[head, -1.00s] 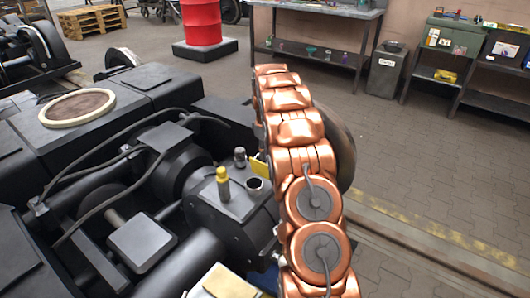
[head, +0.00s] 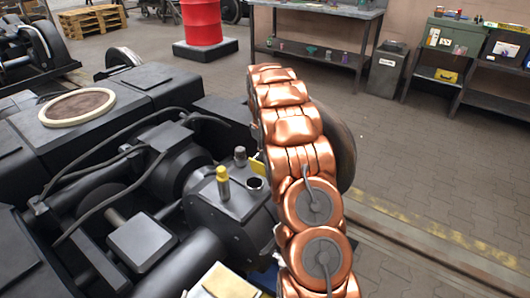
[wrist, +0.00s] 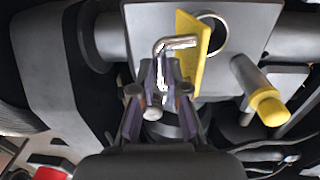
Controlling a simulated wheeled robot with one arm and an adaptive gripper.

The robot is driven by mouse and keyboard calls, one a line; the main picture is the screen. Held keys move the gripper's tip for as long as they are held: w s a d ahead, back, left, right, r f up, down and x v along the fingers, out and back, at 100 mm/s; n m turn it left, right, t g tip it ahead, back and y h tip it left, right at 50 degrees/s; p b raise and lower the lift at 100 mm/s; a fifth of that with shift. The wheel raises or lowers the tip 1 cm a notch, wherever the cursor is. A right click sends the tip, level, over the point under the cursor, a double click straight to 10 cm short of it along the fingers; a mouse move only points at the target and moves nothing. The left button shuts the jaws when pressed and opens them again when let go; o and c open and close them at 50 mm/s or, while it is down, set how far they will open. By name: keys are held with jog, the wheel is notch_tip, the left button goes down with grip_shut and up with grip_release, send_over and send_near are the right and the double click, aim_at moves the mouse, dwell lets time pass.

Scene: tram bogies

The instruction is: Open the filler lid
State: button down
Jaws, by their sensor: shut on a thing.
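The filler lid (wrist: 190,50) is a yellow plate tipped up on edge beside the round filler neck (wrist: 223,22), whose mouth is uncovered. A bent silver handle (wrist: 182,42) reaches from the lid to my gripper (wrist: 162,82). My gripper is shut on this handle in the wrist view. In the head view, the lid (head: 258,167) shows as a small yellow edge behind the open neck (head: 255,184), partly covered by my copper arm.
A yellow-capped post (head: 222,182) stands left of the neck, also seen in the wrist view (wrist: 268,108). Cables (head: 100,150) run over the bogie to the left. Open floor (head: 430,170) lies to the right.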

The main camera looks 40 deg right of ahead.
jog(key=shift+s+a+h, duration=0.2)
jog(key=shift+a+h, duration=0.25)
jog(key=shift+h, duration=0.05)
jog(key=shift+r, duration=0.1)
jog(key=c, duration=1.2)
grip_release()
jog(key=r, duration=0.4)
jog(key=a+r, duration=0.1)
jog(key=r, duration=0.7)
jog(key=shift+s+a, duration=0.2)
jog(key=shift+a, duration=0.1)
